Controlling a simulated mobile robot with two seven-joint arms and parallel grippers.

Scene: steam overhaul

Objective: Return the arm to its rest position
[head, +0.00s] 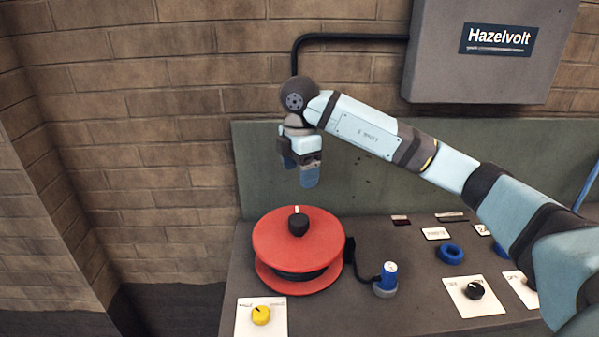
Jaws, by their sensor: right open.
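My right arm reaches in from the right side of the head view. Its right gripper (300,172) points downward with blue fingertips and hangs above the red round housing (318,240), apart from it. The gripper is open, and nothing shows between its fingers. The red housing stands on the grey bench and has a black knob (298,223) with a white mark on top. My left gripper is out of view.
On the bench (405,262) are a blue-capped cylinder (387,279), a blue ring (451,254), a yellow knob (261,315) and a black knob (474,291) on white plates. A grey Hazelvolt box (490,75) hangs on the brick wall. The space left of the gripper is clear.

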